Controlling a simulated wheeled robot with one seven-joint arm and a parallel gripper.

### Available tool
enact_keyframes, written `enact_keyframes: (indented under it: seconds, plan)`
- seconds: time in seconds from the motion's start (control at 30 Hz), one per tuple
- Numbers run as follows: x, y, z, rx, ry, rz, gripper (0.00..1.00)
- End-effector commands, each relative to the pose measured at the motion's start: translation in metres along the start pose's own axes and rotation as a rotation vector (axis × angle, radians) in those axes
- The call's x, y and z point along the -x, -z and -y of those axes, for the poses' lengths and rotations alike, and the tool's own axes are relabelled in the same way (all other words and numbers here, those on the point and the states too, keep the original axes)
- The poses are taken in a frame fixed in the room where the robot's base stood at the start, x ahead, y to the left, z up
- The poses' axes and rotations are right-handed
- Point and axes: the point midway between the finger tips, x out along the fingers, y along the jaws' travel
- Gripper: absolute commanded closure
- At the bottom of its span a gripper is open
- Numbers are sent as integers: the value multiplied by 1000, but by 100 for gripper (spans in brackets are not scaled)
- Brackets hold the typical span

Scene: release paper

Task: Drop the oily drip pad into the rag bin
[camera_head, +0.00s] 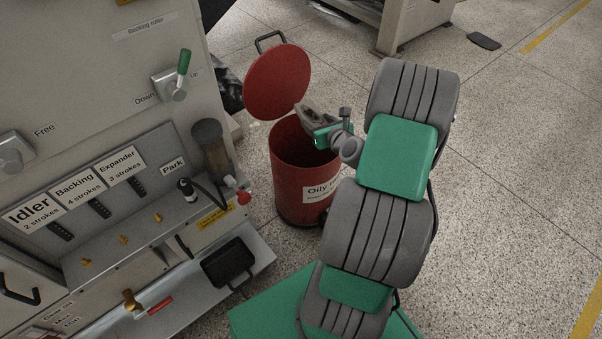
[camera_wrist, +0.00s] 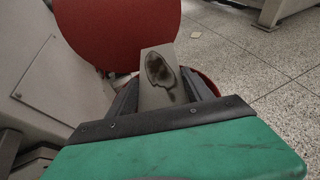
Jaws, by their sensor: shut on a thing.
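The red rag bin (camera_head: 290,185) stands on the floor beside the machine, its label partly hidden by my arm. Its round red lid (camera_head: 277,82) is up, and also fills the upper left of the wrist view (camera_wrist: 120,30). My gripper (camera_head: 308,115) is over the bin's mouth, near the lid. In the wrist view my gripper (camera_wrist: 160,92) is shut on the drip pad (camera_wrist: 160,68), a pale grey piece with a dark oily stain. The pad sticks out between the fingers. A bit of the bin's red rim (camera_wrist: 211,84) shows behind the right finger.
The grey machine (camera_head: 110,140) with levers and labels stands close on the left. A black tray-like part (camera_head: 229,263) sits on its lower ledge. The speckled floor (camera_head: 520,160) to the right is clear.

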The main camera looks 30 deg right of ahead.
Motion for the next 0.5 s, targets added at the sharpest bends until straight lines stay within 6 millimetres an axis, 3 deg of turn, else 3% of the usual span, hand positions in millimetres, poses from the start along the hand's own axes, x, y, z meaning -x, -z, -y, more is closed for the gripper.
enact_keyframes:
  seconds: [0.03,0.2,0.5]
  plan:
    - [-6,15,0,1,0,1,92]
    - [-12,30,1,1,2,1,92]
    - [-12,30,2,-1,3,0,92]
